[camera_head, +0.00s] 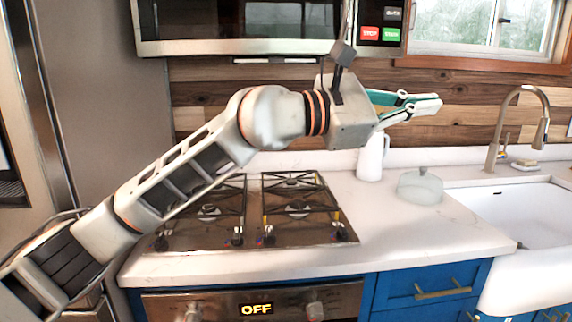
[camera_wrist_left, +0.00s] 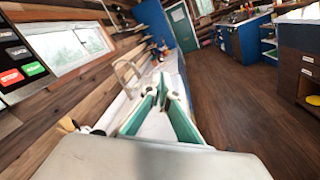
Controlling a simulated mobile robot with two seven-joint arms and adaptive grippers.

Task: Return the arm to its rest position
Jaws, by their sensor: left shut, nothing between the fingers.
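My left arm comes in from the left of the head view and is raised over the stove. My left gripper (camera_head: 438,104) is held in the air in front of the wooden wall, below and to the right of the microwave. Its teal and white fingers point to the right and are shut with nothing between them. The left gripper also shows in the left wrist view (camera_wrist_left: 160,78), with its fingertips close together. My right gripper is in neither view.
The microwave (camera_head: 240,28) hangs above the arm. Below are the gas stove (camera_head: 250,235), a white pitcher (camera_head: 371,160) and a glass dome (camera_head: 419,187) on the counter (camera_head: 440,235). A sink (camera_head: 525,215) with a tall faucet (camera_head: 494,150) is at right. The floor (camera_wrist_left: 235,110) looks clear.

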